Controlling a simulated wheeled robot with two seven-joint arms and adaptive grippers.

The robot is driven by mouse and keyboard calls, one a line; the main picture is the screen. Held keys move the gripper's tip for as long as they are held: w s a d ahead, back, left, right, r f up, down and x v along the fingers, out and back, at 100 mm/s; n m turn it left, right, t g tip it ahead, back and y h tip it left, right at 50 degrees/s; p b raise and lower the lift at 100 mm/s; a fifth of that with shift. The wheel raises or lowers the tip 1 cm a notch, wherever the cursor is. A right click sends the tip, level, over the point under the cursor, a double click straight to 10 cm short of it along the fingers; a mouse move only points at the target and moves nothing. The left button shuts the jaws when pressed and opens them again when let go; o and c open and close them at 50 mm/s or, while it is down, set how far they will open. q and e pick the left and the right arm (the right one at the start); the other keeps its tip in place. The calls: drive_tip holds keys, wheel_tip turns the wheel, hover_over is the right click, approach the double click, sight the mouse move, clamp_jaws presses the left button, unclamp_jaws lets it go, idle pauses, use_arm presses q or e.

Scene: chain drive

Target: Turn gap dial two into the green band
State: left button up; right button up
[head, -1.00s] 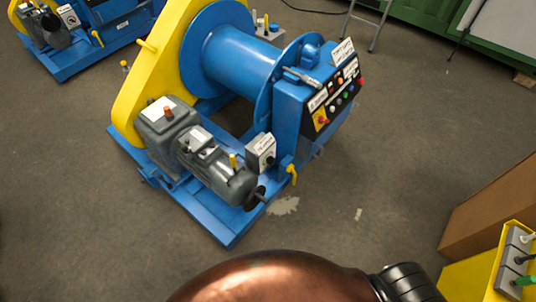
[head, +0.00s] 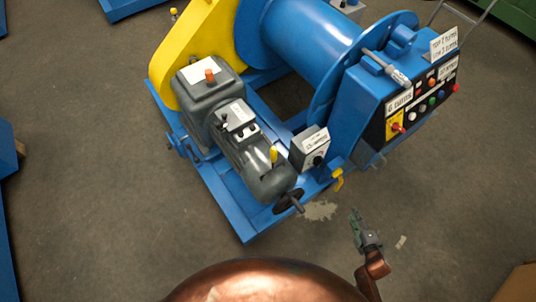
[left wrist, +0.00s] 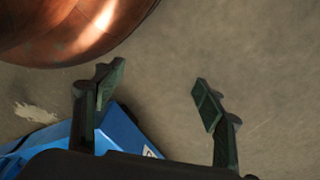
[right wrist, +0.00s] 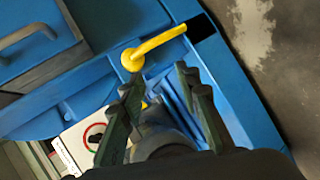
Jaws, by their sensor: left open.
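My right gripper (head: 357,226) is over the floor in front of the machine in the head view, apart from the box. In the right wrist view its fingers (right wrist: 160,85) are spread and empty, with a yellow handle (right wrist: 160,45) ahead of them. My left gripper (left wrist: 160,85) is open and empty over the floor.
A control panel (head: 420,105) with coloured buttons and a red-yellow switch is on the machine's right end. A grey motor (head: 255,165) and a yellow lever (head: 338,179) are beside the box. A brown box edge (head: 520,285) is at lower right.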

drive_tip(key=w+a+r+n+t+y+b, duration=0.2)
drive_tip(key=w+a+r+n+y+b, duration=0.1)
drive_tip(key=w+a+r+n+b, duration=0.35)
use_arm(q)
drive_tip(key=w+d+r+h+b, duration=0.1)
drive_tip(key=w+d+r+b, duration=0.2)
drive_tip(key=w+r, duration=0.45)
use_arm(e)
drive_tip(key=n+y, duration=0.6)
drive_tip(key=n, duration=0.5)
approach(318, 161)
use_arm(q)
drive_tip(key=shift+w+d+f+t+h+b, duration=0.2)
drive_tip(key=shift+w+d+f+t+b, duration=0.2)
drive_tip(key=shift+d+t, duration=0.2)
drive_tip(key=shift+w+d+f+t+h+b, duration=0.2)
drive_tip(key=shift+w+d+f+t+b, duration=0.15)
drive_tip(key=shift+d+t+b, duration=0.2)
use_arm(e)
drive_tip(key=x, duration=0.7)
drive_tip(key=shift+w+f, duration=0.25)
drive_tip(key=shift+f, duration=0.1)
drive_tip(key=shift+d, duration=0.1)
drive_tip(key=shift+c, duration=0.2)
clamp_jaws()
